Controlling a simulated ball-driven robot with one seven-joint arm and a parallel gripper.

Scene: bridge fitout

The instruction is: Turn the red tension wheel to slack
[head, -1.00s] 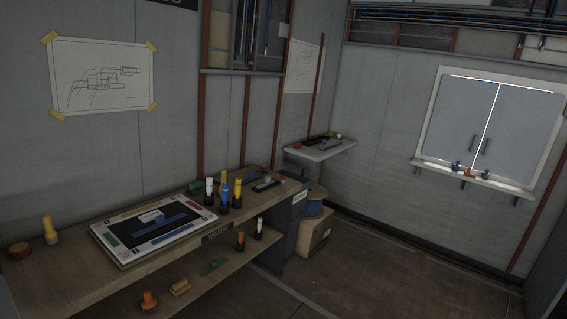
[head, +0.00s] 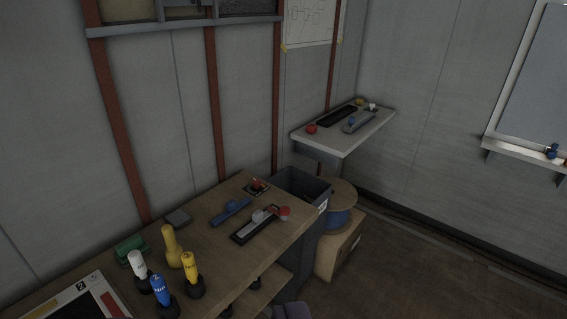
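Two red parts show on the wooden bench. A red rounded part (head: 282,211) sits at the right end of a grey bar on a dark base (head: 255,225). A smaller red part (head: 257,184) sits on a dark, light-edged plate behind it. A red knob (head: 311,129) lies on the wall shelf. I cannot tell which of these is the tension wheel, nor read any slack mark. My gripper is not in view.
On the bench (head: 205,240) stand white (head: 139,265), blue (head: 163,295) and yellow (head: 190,272) bottles, with a blue bar (head: 231,211) beyond. A dark bin (head: 302,187), cable reel (head: 338,210) and carton (head: 340,250) stand past the bench end. The floor at right is clear.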

